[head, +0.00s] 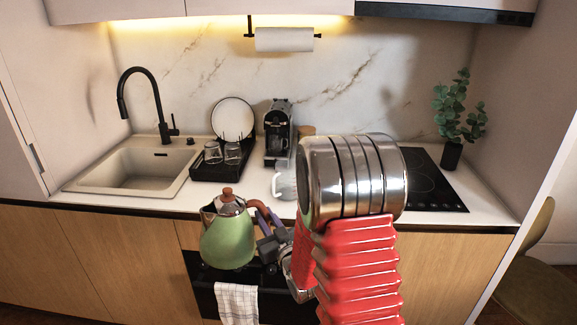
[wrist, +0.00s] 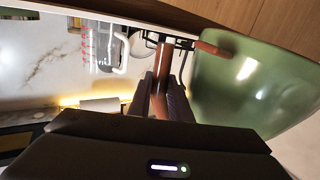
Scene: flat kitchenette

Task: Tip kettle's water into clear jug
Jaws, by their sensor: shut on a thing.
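The green kettle (head: 228,240) hangs in front of the counter edge, held in the air and roughly upright. My gripper (head: 262,222) is shut on its brown handle at the kettle's right side. In the wrist view the fingers clasp the brown handle (wrist: 160,88), and the green body (wrist: 250,85) fills the right. The clear jug (head: 284,185) stands on the counter behind and right of the kettle, partly hidden by my arm. The jug also shows in the wrist view (wrist: 100,50), with red markings and a pale handle. The water inside the kettle is not visible.
A coffee machine (head: 277,130) stands behind the jug. A black rack (head: 213,170) with glasses and a plate is to the left, beside the sink (head: 140,170). A black hob (head: 425,185) is at right. A towel (head: 237,303) hangs on the oven below the kettle.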

